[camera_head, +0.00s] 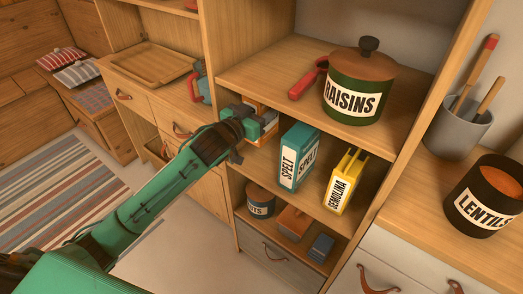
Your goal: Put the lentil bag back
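My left arm reaches in from the lower left. Its gripper (246,122) is at the left end of the middle shelf, at an orange, white and teal package (269,121). The arm and gripper hide much of that package, and no label on it can be read, so I cannot tell whether it is the lentil bag. The fingers are too hidden to tell whether they are open or shut on it. My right gripper is not in view.
On the middle shelf (317,190) stand a teal SPELT box (298,156) and a yellow SEMOLINA box (344,181). A RAISINS pot (356,86) stands above. The lower shelf holds a dark jar (260,201) and boxes. A grey cup (457,130) is on the right counter.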

